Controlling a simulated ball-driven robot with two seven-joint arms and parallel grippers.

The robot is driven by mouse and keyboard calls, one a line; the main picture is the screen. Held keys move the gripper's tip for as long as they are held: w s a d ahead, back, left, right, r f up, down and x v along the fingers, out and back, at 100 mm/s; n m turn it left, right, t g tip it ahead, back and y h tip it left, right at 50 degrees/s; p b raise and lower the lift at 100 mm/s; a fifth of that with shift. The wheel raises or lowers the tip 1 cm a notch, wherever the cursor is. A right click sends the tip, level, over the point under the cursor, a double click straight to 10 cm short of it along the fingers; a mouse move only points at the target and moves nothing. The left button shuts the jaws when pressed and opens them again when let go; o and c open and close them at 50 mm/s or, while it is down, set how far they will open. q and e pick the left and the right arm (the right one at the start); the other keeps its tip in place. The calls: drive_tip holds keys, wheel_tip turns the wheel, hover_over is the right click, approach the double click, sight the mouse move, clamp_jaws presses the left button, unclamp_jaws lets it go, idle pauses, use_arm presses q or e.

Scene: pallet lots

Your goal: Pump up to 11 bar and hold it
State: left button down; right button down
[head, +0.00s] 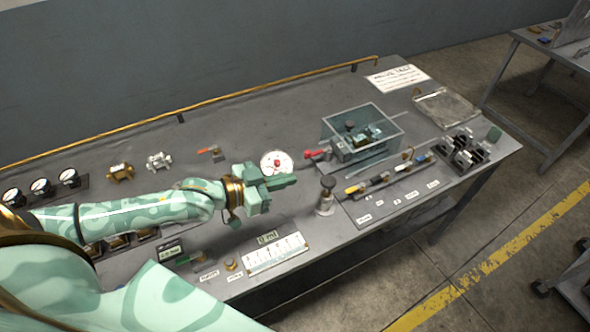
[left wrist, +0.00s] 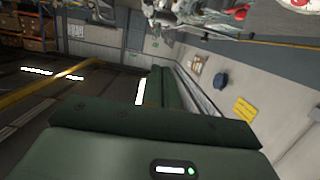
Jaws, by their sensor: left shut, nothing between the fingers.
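My left gripper (head: 290,181) is shut and empty above the middle of the bench, pointing right; its green fingers (left wrist: 160,88) also show together in the left wrist view. A white round gauge with a red centre (head: 276,162) sits just behind it; its reading is too small to tell. A pump-like post with a black knob (head: 327,182) stands upright to the right of the gripper, apart from it. A red handle (head: 316,154) lies beside a clear box (head: 375,118) with metal fittings inside. My right gripper is not in view.
A paper sign (head: 397,77) lies at the back right. A white labelled chart (head: 275,254) is at the front edge. Small dials (head: 41,186) stand at the left. Black clamps (head: 468,150) sit at the right end. A yellow rail (head: 240,97) runs along the back.

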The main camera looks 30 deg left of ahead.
use_arm(q)
drive_tip(key=shift+r, duration=0.6)
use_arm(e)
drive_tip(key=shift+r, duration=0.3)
use_arm(q)
drive_tip(key=b, duration=0.2)
hover_over(328, 182)
drive_tip(key=s+a, duration=0.2)
wheel_tip(328, 182, down, 2)
drive_tip(key=shift+w+d+f, duration=0.1)
drive_tip(key=shift+w+f, duration=0.05)
drive_tip(key=shift+f, duration=0.95)
drive_tip(key=shift+w+d+f, duration=0.1)
drive_tip(key=shift+f, duration=0.95)
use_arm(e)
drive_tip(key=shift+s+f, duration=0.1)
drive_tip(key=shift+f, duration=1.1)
use_arm(q)
drive_tip(key=shift+b, duration=0.3)
